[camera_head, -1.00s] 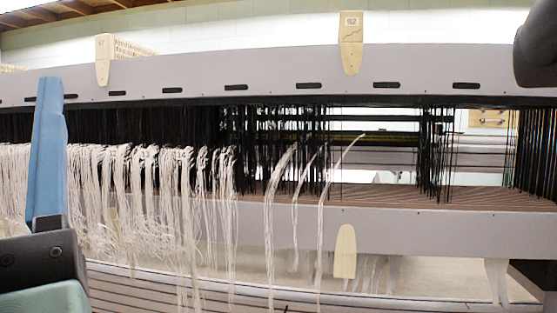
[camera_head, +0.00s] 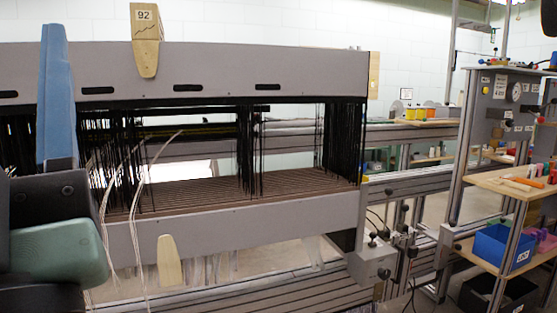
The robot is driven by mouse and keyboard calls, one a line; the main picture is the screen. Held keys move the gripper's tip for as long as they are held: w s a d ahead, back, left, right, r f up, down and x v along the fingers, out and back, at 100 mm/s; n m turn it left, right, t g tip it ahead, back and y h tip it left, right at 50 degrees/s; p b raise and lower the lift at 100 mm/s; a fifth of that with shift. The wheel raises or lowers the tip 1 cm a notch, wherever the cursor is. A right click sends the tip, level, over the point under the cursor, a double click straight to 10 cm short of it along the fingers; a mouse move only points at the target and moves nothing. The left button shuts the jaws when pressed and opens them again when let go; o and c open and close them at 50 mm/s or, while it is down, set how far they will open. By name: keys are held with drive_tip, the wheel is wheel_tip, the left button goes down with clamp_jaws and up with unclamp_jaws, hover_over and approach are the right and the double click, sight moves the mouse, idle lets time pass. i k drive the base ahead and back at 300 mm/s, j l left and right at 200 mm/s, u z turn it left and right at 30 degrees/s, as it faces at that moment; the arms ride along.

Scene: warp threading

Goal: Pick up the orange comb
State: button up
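A small, thin orange piece (camera_head: 524,182) lies on the upper wooden shelf of the rack at the right. It matches the orange comb in colour, but it is too small here to make out any teeth. My gripper (camera_head: 56,95) is at the far left, in front of the loom, with its blue finger pointing up. It is far from the orange piece. Its fingers overlap from this side, so their gap cannot be seen.
The loom (camera_head: 290,215) with black heddles and a few white threads fills the left and middle. The wooden shelf (camera_head: 490,182) also holds other small tools. A blue bin (camera_head: 500,247) stands below it. A metal fixture (camera_head: 372,262) stands at the loom's right end.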

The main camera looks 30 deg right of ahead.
sight(524, 181)
drive_tip(key=z, duration=1.7)
drive_tip(key=i+j+z, duration=0.1)
drive_tip(key=i+z, duration=0.25)
drive_tip(key=i+j+z, duration=0.25)
drive_tip(key=i+z, duration=0.15)
drive_tip(key=i, duration=0.15)
